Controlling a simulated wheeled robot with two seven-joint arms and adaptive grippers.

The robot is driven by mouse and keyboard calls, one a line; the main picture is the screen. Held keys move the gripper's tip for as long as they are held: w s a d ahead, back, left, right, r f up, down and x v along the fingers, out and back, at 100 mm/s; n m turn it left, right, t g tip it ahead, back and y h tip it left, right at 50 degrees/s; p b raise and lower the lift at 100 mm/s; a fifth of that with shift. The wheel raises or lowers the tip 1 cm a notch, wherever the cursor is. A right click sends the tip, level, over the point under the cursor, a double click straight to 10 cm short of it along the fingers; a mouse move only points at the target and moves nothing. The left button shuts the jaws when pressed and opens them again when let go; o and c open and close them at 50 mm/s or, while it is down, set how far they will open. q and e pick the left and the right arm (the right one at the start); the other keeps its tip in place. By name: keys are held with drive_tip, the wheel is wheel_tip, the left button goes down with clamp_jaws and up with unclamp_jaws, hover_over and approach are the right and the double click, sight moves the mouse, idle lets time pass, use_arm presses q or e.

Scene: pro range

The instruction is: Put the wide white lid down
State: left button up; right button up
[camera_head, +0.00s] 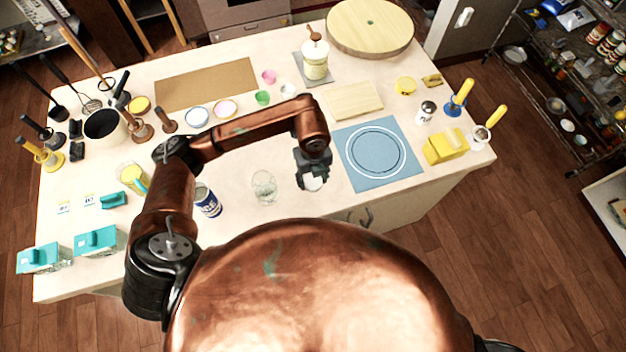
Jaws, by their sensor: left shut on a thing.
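My left gripper (312,176) reaches in over the near edge of the worktop, pointing down. It is shut on a small visible piece of white, the wide white lid (314,184); the fingers hide much of it. I cannot tell whether the lid touches the worktop. A clear glass jar (264,188) stands just left of the gripper, apart from it. My right gripper is not in view.
A blue mat with a white ring (375,153) lies right of the gripper. A blue-labelled can (207,200) stands left of the jar. A wooden board (354,101) lies behind. The worktop (240,155) has bare room behind the jar.

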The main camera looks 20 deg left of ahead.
sight(313, 182)
use_arm(q)
drive_tip(key=shift+w+a+f, duration=0.15)
drive_tip(key=shift+w+f, duration=0.55)
drive_tip(key=shift+f, duration=0.15)
drive_tip(key=shift+w+f+p, duration=0.2)
drive_tip(key=shift+f+p, duration=0.25)
drive_tip(key=shift+f, duration=1.35)
drive_tip(key=shift+f, duration=0.2)
drive_tip(key=o, duration=1.2)
drive_tip(key=shift+a, duration=0.1)
wheel_tip(313, 182, up, 12)
drive_tip(key=shift+r+b, duration=0.25)
drive_tip(key=shift+b, duration=0.4)
